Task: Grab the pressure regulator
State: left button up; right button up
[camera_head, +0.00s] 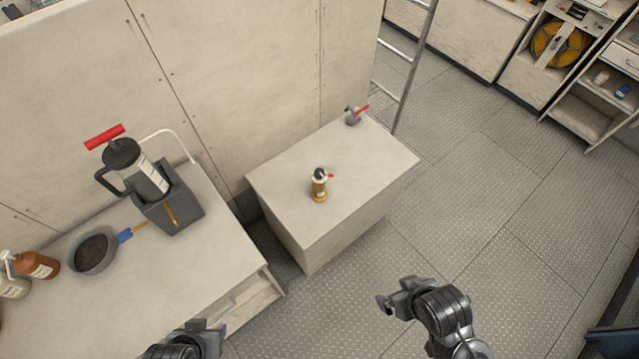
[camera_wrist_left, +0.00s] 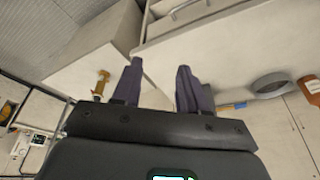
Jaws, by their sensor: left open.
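A small brass fitting with a dark top and a red lever, which looks like the pressure regulator (camera_head: 319,186), stands upright on the low white cabinet (camera_head: 285,180). It also shows in the left wrist view (camera_wrist_left: 101,84), left of the fingers. My left gripper (camera_head: 207,329) is at the bottom edge of the head view, well short of the cabinet. The left wrist view shows its fingers (camera_wrist_left: 157,82) apart with nothing between them. My right gripper (camera_head: 386,299) is over the floor, to the right of and nearer than the cabinet. Its finger gap cannot be made out.
A grey part with a red handle (camera_head: 353,115) sits at the cabinet's back corner. The left bench (camera_head: 170,285) holds a pump in a dark box (camera_head: 175,205), a bowl (camera_head: 93,253) and bottles (camera_head: 37,265). A ladder (camera_head: 411,65) stands behind. Floor at right is clear.

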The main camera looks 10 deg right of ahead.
dwell(0.4)
pick_arm(q)
jog(key=o, duration=0.4)
jog(key=shift+d, duration=0.15)
